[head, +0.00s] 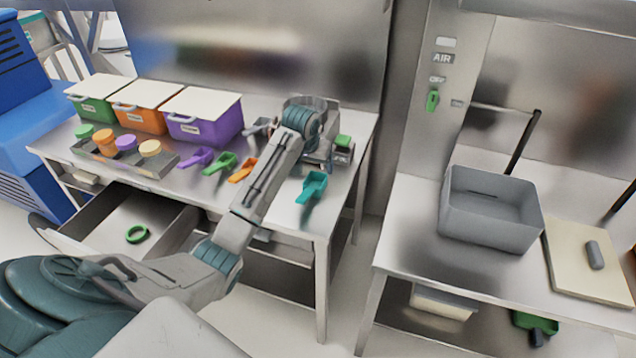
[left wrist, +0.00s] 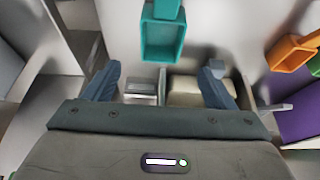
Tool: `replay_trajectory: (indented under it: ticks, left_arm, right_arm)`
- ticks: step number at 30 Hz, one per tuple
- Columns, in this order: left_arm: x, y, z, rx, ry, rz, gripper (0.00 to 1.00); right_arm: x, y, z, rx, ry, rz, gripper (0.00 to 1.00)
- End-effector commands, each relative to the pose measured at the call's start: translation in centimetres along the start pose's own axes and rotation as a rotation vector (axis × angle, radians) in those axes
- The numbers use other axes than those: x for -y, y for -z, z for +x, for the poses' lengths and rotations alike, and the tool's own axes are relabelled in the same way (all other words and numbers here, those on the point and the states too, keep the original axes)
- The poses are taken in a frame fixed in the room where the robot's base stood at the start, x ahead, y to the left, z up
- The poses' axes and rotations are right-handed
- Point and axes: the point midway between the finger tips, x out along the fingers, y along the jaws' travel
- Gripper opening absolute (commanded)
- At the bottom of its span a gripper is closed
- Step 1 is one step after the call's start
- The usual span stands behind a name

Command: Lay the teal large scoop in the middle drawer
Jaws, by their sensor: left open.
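The teal large scoop (head: 312,187) lies on the steel table near its right front corner. It also shows at the top of the left wrist view (left wrist: 163,30), ahead of my fingers and apart from them. My left gripper (head: 322,150) is above the back right of the table, behind the scoop. In the left wrist view its two fingers (left wrist: 160,80) are spread with nothing held between them. An open drawer (head: 178,232) juts out under the table at the left, with a green ring inside; I cannot tell whether it is the middle one. My right gripper is out of view.
Purple, green and orange scoops (head: 222,163) lie left of my forearm. Lidded green, orange and purple bins (head: 205,118) stand behind a tray of colored containers (head: 165,163). A small device with a green top (head: 342,152) sits beside the gripper. A grey tub (head: 490,210) stands on the right table.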

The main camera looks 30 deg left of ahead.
Motion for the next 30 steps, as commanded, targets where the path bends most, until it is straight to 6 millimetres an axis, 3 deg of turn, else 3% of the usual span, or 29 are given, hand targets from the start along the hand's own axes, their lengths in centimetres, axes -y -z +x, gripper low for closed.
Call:
replay_trajectory:
  ticks: [3,7,13,19,30]
  left_arm:
    - [0.0,-0.1,1.9,0.004,0.001,0.0,0.78]
    - [0.0,-0.1,3.4,0.002,0.0,0.0,0.78]
    - [0.0,0.0,4.8,0.004,0.001,0.0,0.78]
    - [-0.1,-0.1,7.7,0.003,0.0,0.0,0.78]
    - [0.0,-0.1,9.0,0.0,0.001,0.002,0.78]
  right_arm:
    - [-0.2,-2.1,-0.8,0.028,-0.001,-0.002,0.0]
    - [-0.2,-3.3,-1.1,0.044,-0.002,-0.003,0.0]
    - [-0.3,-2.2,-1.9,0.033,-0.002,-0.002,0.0]
    - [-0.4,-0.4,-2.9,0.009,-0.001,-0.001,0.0]
    - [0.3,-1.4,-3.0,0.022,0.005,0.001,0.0]
